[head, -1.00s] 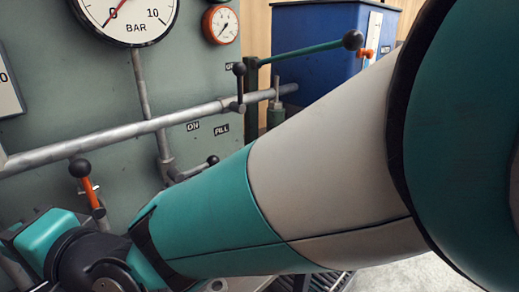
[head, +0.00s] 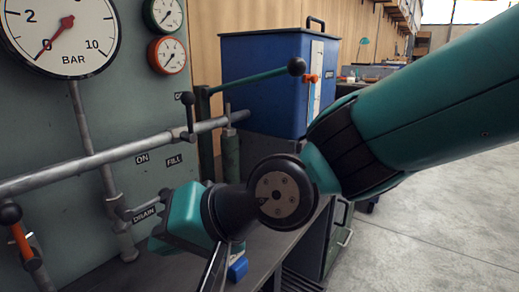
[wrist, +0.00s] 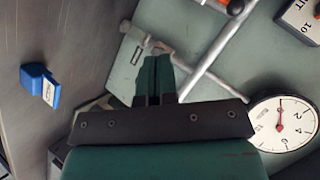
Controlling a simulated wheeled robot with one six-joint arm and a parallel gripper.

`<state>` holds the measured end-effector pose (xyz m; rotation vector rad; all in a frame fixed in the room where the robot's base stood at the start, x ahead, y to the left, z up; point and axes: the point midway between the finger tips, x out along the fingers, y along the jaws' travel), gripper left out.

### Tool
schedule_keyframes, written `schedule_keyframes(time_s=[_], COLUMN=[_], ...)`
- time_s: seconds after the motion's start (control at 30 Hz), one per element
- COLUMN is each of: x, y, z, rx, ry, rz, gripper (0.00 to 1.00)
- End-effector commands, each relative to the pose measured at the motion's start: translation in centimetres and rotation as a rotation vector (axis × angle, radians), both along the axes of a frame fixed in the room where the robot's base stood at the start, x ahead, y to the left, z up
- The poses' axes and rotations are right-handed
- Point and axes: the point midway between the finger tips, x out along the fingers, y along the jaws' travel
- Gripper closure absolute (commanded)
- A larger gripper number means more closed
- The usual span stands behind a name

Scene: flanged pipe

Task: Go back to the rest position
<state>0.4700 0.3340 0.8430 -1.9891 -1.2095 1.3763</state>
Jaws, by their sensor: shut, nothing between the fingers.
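My gripper (wrist: 153,78) shows in the wrist view with its two teal fingers together and nothing between them. It is in front of the grey panel and its pipework, and I see no contact with them. In the head view my arm comes in from the right and bends at a dark round joint near the middle. The teal wrist end points down and left, over the dark bench (head: 262,245). The fingertips are not clear there.
A grey pipe (head: 90,160) crosses the panel, with a large gauge (head: 62,30) above. An orange lever (head: 20,243) is at the left. A small blue block (head: 237,269) lies on the bench; it shows in the wrist view (wrist: 40,85). A blue box (head: 262,85) stands behind. Open floor is at the right.

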Motion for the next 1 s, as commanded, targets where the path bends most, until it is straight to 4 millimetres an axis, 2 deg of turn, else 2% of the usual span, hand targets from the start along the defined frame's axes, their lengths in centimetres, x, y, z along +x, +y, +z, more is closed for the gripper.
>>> schedule_keyframes(time_s=[0.03,0.1,0.2,0.3,0.5,0.53,0.6,0.77,0.87,1.0], x=[0.9,1.0,0.0,-1.8,-6.7,-7.4,-7.1,-7.0,-7.0,-7.0], y=[-4.1,-9.3,-15.6,-20.8,-28.8,-29.5,-29.0,-29.0,-29.0,-28.9], z=[0.2,-0.3,-1.0,-1.7,-3.0,-2.6,0.2,4.2,7.3,12.6], rx=[-0.084,-0.209,-0.360,-0.477,-0.651,-0.666,-0.661,-0.660,-0.659,-0.659], ry=[-0.037,-0.071,-0.089,-0.084,-0.029,-0.019,-0.023,-0.024,-0.024,-0.024], rz=[-0.004,0.019,0.060,0.107,0.212,0.228,0.232,0.232,0.231,0.231], gripper=[1.00,1.00,1.00,1.00,1.00,1.00,1.00,1.00,1.00,1.00])
